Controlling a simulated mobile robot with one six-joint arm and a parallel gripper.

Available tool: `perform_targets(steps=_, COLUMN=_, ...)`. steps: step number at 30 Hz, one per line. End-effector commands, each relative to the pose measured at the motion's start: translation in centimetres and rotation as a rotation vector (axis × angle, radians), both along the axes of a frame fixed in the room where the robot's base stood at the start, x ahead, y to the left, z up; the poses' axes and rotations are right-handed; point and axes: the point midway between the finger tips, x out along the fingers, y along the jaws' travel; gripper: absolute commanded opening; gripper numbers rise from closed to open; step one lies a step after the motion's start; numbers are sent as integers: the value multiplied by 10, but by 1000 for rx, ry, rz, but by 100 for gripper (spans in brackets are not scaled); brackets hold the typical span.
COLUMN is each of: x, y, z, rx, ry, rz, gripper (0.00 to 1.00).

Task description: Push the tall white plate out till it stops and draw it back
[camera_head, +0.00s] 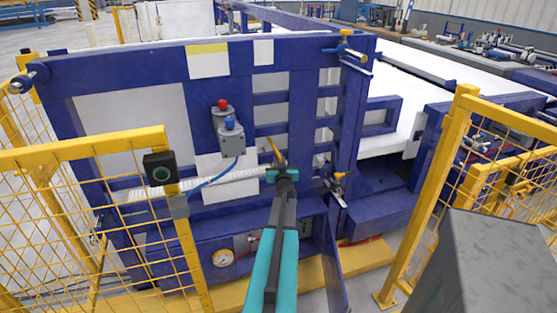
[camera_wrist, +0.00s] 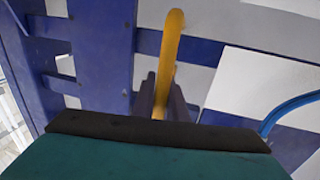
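A blue-framed machine front (camera_head: 210,100) stands ahead, with pale white panel areas showing between its blue bars. A white surface (camera_head: 270,114) shows behind the bars; I cannot tell for sure that it is the tall white plate. In the wrist view a pale surface (camera_wrist: 220,25) lies behind a curved yellow handle (camera_wrist: 172,45). The handle also shows in the head view (camera_head: 275,150), at the tip of my gripper (camera_head: 278,166). In the wrist view my gripper's dark fingers (camera_wrist: 162,102) lie close on both sides of the handle's lower end. The contact itself is partly hidden.
Yellow mesh fences (camera_head: 80,215) stand at left and right. A blue door (camera_head: 330,260) hangs open below, beside a gauge (camera_head: 223,258).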

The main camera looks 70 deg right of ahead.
Motion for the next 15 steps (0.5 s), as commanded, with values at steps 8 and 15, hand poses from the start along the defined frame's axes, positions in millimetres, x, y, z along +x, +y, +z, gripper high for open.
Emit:
perform_targets(steps=8, x=-3, y=2, z=0, rx=1, ry=0, rz=-2, gripper=0)
perform_targets(steps=15, x=-17, y=19, z=0, rx=3, ry=1, rz=-3, gripper=0)
